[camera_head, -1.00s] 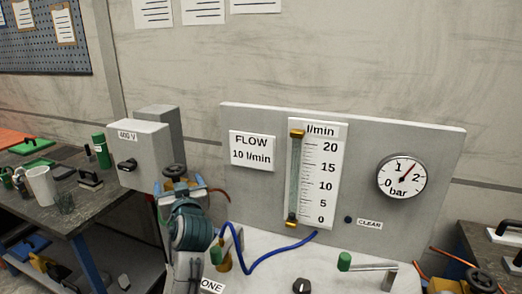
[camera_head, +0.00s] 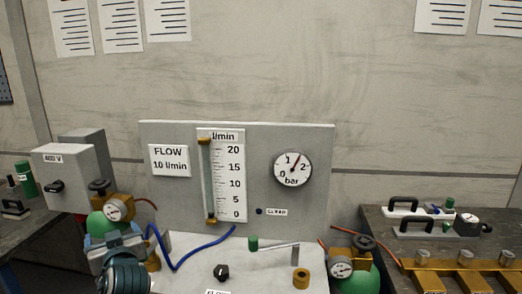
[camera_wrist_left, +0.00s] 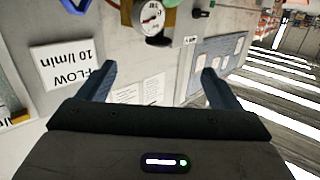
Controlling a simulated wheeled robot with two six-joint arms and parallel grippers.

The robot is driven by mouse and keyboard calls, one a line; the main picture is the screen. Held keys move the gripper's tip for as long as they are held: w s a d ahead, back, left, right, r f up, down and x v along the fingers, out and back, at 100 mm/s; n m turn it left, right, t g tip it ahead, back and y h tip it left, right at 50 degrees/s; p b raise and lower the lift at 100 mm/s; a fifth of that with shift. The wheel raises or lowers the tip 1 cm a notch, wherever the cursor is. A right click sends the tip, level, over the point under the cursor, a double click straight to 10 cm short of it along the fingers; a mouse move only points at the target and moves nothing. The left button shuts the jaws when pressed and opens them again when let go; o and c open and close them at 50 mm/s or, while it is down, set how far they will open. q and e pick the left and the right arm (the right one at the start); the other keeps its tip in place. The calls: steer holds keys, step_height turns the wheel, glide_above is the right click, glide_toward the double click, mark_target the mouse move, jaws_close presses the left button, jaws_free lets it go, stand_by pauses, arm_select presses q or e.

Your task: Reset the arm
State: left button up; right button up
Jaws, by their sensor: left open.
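My left gripper (camera_head: 115,240) is at the lower left of the head view, in front of a green cylinder (camera_head: 100,222) with a brass regulator and gauge (camera_head: 115,208). In the left wrist view its two dark blue fingers (camera_wrist_left: 158,80) are spread apart with nothing between them. A gauge (camera_wrist_left: 150,16) shows beyond the fingers there, and the FLOW label (camera_wrist_left: 68,68) is at the left. My right gripper is in neither view.
A grey panel (camera_head: 240,140) with a flow tube scale (camera_head: 230,180) and a bar dial (camera_head: 292,168) stands ahead. A blue hose (camera_head: 190,255), a black knob (camera_head: 221,272) and a green-ended lever (camera_head: 270,246) are below it. A bench with black-handled items (camera_head: 420,212) is at right.

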arm_select(q)
steer(key=s+d+f+m+g+h, duration=0.1)
steer(key=s+f+m+g+h, duration=0.15)
steer(key=s+f, duration=0.7)
steer(key=s+d+f+m+g+h, duration=0.25)
steer(key=s+f, duration=0.35)
steer(key=f, duration=0.6)
steer(key=s+d+f+m+g+h, duration=0.1)
steer(key=s+d+f+g+h, duration=0.2)
steer(key=s, duration=0.6)
steer(key=s+d+f+m+g+h, duration=0.15)
steer(key=s+f, duration=0.35)
steer(key=s, duration=0.5)
step_height(320, 180, down, 30)
steer(key=a+g, duration=0.2)
steer(key=a, duration=0.1)
steer(key=s+f+g, duration=0.1)
steer(key=s+f, duration=1.7)
steer(key=f, duration=0.1)
steer(key=shift+a, duration=0.4)
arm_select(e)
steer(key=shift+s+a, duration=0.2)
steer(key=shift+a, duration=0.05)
arm_select(q)
steer(key=shift+f, duration=0.1)
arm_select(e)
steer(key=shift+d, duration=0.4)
